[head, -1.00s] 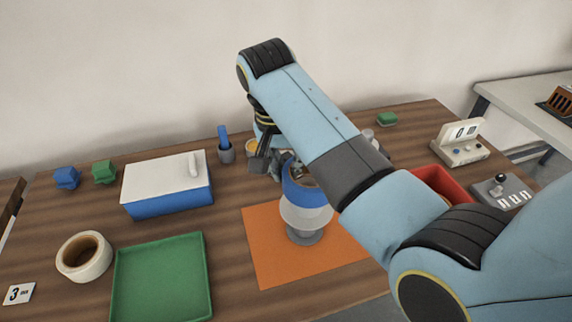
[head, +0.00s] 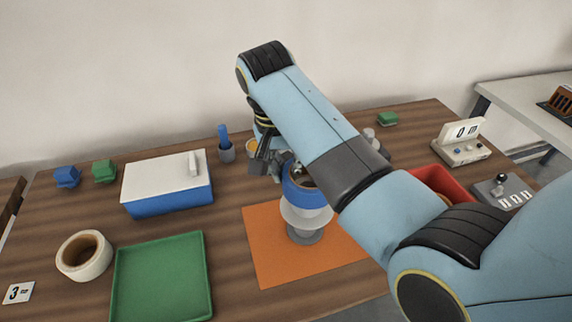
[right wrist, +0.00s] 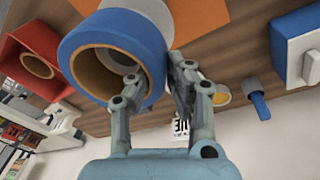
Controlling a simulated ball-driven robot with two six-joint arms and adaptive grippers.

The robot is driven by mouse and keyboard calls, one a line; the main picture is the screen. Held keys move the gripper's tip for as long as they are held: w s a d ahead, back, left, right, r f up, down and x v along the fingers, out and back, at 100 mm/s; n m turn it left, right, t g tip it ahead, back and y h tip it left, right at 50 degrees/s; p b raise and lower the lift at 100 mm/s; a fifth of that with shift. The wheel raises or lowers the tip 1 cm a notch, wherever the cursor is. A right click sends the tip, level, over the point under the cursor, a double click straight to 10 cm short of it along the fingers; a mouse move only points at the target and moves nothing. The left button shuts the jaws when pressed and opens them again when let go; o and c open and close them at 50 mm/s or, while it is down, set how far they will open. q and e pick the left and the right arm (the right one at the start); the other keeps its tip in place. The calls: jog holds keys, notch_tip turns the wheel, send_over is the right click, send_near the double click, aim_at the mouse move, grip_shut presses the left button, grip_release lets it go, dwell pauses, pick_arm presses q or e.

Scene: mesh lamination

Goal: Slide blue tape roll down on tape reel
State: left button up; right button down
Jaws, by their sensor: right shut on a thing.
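The blue tape roll (head: 302,199) is upright over the tape reel, whose white part (head: 306,219) and grey foot (head: 305,237) show below it. In the right wrist view the roll (right wrist: 88,45) shows its tan core, with a grey part of the reel inside the bore. My right gripper (head: 277,166) is shut on the roll's wall. In the right wrist view one finger of the gripper (right wrist: 153,78) is inside the core and the other outside. How far the roll is down on the reel is hard to tell. My left gripper is not in view.
The reel stands on an orange mat (head: 262,262). A green tray (head: 205,285), a cream tape roll (head: 84,256) and a white-lidded blue box (head: 168,204) are at left. A red bin (head: 440,181) is right, partly behind my arm. A blue-handled tool in a cup (head: 226,152) stands behind.

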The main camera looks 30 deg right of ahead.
jog(key=shift+s+f+b, duration=0.1)
jog(key=shift+f+b, duration=0.3)
jog(key=shift+f, duration=0.85)
jog(key=shift+r, duration=0.15)
jog(key=shift+r+p, duration=0.55)
jog(key=shift+r, duration=0.9)
jog(key=c, duration=1.2)
grip_release()
